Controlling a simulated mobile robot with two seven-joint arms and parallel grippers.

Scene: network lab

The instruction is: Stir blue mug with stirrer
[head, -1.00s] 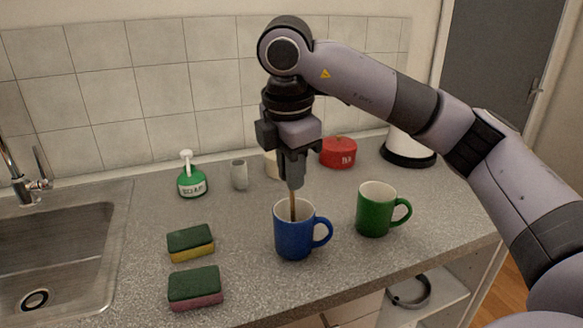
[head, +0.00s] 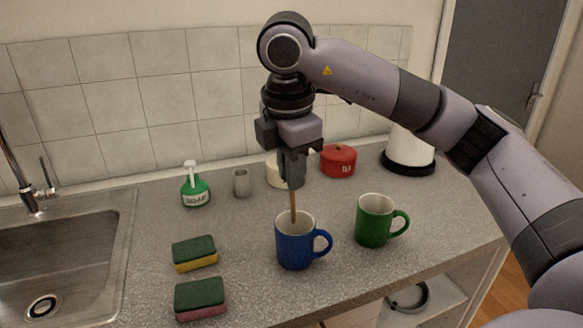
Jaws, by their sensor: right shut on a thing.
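The blue mug (head: 297,246) stands upright on the grey counter, its handle to the right. A thin brown stirrer (head: 293,204) reaches down into the mug; its lower end is hidden inside. My right gripper (head: 292,184) is above the mug, pointing down, shut on the upper end of the stirrer. The stirrer is close to upright. My left gripper is not in view.
A green mug (head: 374,222) stands close to the right of the blue mug. Two sponges (head: 195,252) lie to the left, beside the sink (head: 62,262). A soap bottle (head: 195,187), a grey cup (head: 241,183) and a red tin (head: 338,161) stand behind.

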